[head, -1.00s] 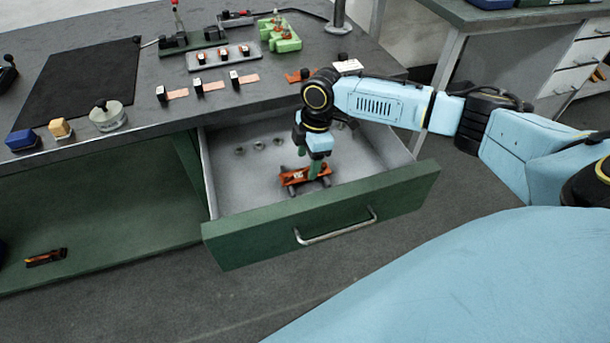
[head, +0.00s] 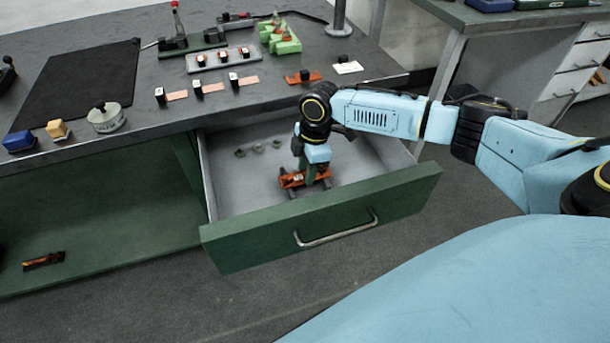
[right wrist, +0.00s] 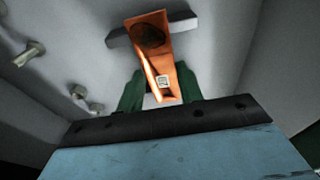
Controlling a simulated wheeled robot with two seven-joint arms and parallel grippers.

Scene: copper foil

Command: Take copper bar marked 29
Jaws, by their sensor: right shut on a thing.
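An orange copper bar (head: 290,181) lies in the open drawer, on dark supports (head: 326,184). It carries a small white label whose number I cannot read. My right gripper (head: 309,175) reaches down into the drawer, and its green fingers are shut on the bar. In the right wrist view the bar (right wrist: 156,60) sits between the fingers (right wrist: 160,88), with a dark round patch at its far end and the label near the gripper. A dark grey support (right wrist: 118,38) shows under it. My left gripper is not in view.
The drawer's green front (head: 325,218) and side walls surround my right gripper. Several small nuts or bolts (head: 258,148) lie at its back left. On the bench above are another orange piece (head: 303,76), a white card (head: 348,67) and copper strips (head: 248,80).

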